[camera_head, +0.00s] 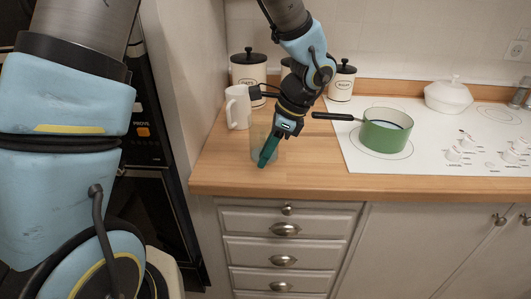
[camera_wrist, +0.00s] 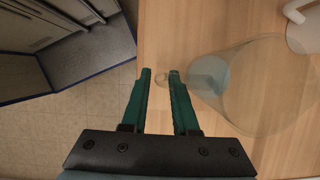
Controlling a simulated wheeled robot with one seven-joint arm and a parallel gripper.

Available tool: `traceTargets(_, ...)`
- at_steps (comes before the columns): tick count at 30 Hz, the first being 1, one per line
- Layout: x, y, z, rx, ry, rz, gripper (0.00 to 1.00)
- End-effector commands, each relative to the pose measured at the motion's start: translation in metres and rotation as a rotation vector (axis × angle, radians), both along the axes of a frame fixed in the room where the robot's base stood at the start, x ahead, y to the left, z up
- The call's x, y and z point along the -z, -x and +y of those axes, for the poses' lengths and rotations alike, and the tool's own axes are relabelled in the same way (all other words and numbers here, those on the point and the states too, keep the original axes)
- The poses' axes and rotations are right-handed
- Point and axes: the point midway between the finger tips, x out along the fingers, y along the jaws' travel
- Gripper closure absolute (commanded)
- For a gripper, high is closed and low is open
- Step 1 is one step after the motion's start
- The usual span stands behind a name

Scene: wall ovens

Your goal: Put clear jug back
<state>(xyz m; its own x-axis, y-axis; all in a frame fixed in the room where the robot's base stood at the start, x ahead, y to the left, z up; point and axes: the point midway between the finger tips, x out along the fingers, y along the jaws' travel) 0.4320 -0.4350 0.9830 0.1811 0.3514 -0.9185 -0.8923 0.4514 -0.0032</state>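The clear jug (camera_head: 256,138) stands on the wooden counter near its front edge, faint and see-through. In the wrist view its transparent body (camera_wrist: 262,85) lies to the right of my fingers. My gripper (camera_head: 265,158) points down beside the jug and partly overlaps it in the head view. In the wrist view the two green fingers of my gripper (camera_wrist: 160,73) are apart. A small clear part, perhaps the jug's handle, shows between the fingertips and near the right finger. I cannot tell whether either finger touches it.
A white mug (camera_head: 238,107) stands behind the jug. Lidded canisters (camera_head: 248,70) stand near the wall. A green pan (camera_head: 384,130) is on the white hob, its black handle pointing towards my arm. The counter (camera_head: 310,182) is clear to the right of my gripper.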

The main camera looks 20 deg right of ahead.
Motion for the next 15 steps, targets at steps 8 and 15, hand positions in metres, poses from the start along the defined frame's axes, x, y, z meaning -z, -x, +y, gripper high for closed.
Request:
traceTargets(8,-0.0004,0.0,0.0001,0.0,0.0,0.0,0.53)
traceTargets(15,-0.0074,0.0002,-0.002,0.0,0.002,-0.002,0.53)
